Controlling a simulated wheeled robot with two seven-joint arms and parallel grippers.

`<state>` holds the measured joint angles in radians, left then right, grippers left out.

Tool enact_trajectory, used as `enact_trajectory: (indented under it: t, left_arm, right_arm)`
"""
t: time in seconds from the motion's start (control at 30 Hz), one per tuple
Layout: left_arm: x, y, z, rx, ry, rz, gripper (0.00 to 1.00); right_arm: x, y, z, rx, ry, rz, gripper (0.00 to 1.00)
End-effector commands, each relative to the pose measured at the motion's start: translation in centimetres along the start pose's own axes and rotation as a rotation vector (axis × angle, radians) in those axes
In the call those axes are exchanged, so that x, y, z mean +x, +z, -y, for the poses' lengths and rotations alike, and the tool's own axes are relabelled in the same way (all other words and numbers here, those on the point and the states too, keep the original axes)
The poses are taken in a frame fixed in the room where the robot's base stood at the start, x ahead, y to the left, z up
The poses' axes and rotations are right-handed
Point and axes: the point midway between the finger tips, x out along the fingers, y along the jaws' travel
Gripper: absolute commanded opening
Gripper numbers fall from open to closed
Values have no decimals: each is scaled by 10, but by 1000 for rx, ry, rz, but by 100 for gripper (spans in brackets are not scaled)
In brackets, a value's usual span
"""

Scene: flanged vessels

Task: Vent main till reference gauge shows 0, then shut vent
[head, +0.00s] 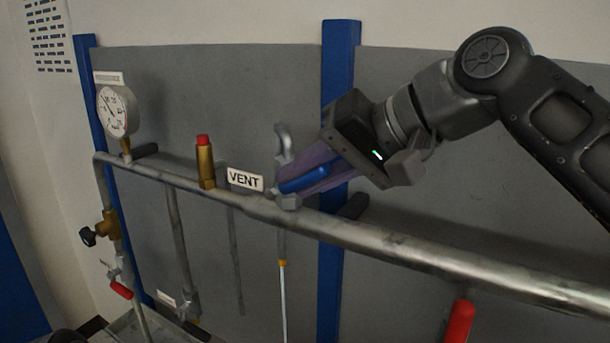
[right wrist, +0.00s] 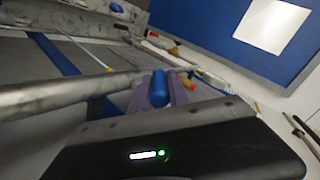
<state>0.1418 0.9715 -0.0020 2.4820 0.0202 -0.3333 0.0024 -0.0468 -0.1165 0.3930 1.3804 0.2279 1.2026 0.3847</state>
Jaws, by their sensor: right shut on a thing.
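The VENT label (head: 245,179) is on the main pipe (head: 400,245). Just right of it is the vent valve with a blue handle (head: 303,181). My right gripper (head: 308,176) has its purple fingers shut around this handle. The handle also shows between the fingers in the right wrist view (right wrist: 159,88). Below the vent, a thin pale line (head: 284,305) runs straight down from a small orange tip (head: 282,262); I cannot tell whether it is a jet or a tube. A round white gauge (head: 113,111) stands at the pipe's left end; its dark needle seems to point up-left, and its numbers are too small to read.
A brass fitting with a red cap (head: 205,162) stands on the pipe left of the label. A red handle (head: 459,321) hangs below the pipe at right. A brass valve with a black knob (head: 88,236) and a red lever (head: 121,290) are at lower left. A blue post (head: 341,60) stands behind.

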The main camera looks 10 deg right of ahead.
Motion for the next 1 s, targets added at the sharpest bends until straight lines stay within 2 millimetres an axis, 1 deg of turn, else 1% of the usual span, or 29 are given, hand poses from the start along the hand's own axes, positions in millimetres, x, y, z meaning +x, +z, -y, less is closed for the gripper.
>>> enact_trajectory:
  t: [0.03, 0.27, 0.5, 0.63, 0.77, 0.97, 1.0]
  left_arm:
    - [0, 0, 0, 0, 0, 0, 36]
    - [0, 0, 0, 0, 0, 0, 36]
    - [0, 0, 0, 0, 0, 0, 36]
    - [1, 0, 0, 0, 0, 0, 36]
    - [4, 0, 1, 1, 1, -1, 36]
    - [7, 0, 1, 1, 2, -3, 36]
    - [3, 0, 0, 1, 2, -2, 36]
  right_arm:
    - [0, 0, -1, 0, 1, 2, 23]
    - [0, 0, 0, 0, 0, 1, 42]
    - [0, 0, 0, 0, 0, 0, 43]
    - [-5, 0, 0, 0, -1, -1, 43]
    - [-19, 0, 0, -1, -2, -3, 43]
    - [-54, 0, -1, -1, -1, -4, 43]
    - [-61, 0, 2, -3, -2, -1, 43]
